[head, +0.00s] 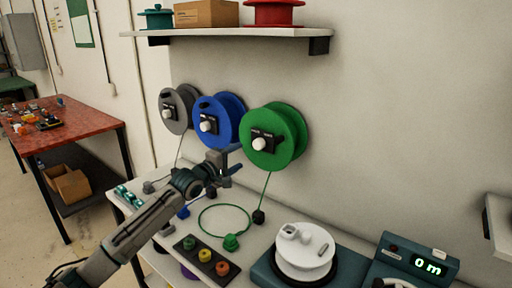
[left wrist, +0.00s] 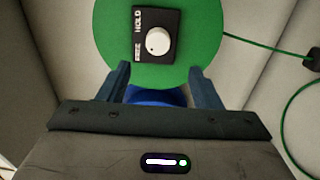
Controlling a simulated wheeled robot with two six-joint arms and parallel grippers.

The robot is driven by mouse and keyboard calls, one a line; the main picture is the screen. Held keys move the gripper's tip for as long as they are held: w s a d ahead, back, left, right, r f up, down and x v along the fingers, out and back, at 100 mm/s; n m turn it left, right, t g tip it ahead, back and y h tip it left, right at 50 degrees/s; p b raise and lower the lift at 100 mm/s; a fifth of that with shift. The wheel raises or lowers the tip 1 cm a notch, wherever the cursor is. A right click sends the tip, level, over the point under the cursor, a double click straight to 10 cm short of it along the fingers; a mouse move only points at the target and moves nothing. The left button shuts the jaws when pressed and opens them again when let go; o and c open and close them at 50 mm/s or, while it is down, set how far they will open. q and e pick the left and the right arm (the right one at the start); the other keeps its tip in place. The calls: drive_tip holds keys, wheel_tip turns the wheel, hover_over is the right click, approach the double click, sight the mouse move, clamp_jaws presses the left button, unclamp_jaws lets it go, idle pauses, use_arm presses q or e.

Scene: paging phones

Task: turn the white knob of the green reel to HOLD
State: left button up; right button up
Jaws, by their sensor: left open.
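The green reel (head: 290,118) hangs on the wall at the right of a row of three reels. Its white knob (head: 259,144) sits on a small black plate. In the left wrist view the knob (left wrist: 158,41) lies ahead of the fingers, and the plate (left wrist: 143,18) reads HOLD and another word, likely FREE. Which word the knob points to is unclear. My left gripper (head: 232,163) is open and empty, in front of and below the blue reel, left of the green reel. Its fingers (left wrist: 158,75) are apart from the knob. My right gripper is not in view.
The blue reel (head: 232,105) and grey reel (head: 188,95) have knobs too. A green cord (head: 266,190) hangs to the counter. Coloured buttons (head: 207,254), a white drum (head: 304,262) and a display (head: 428,266) stand below. A shelf (head: 230,33) is above.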

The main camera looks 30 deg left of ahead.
sight(257, 145)
use_arm(q)
drive_tip(key=w, duration=0.3)
drive_tip(key=w+p, duration=0.1)
drive_tip(key=w, duration=0.6)
drive_tip(key=shift+w+d+r+p, duration=0.1)
drive_tip(key=shift+w+d+p, duration=0.3)
drive_tip(key=c, duration=1)
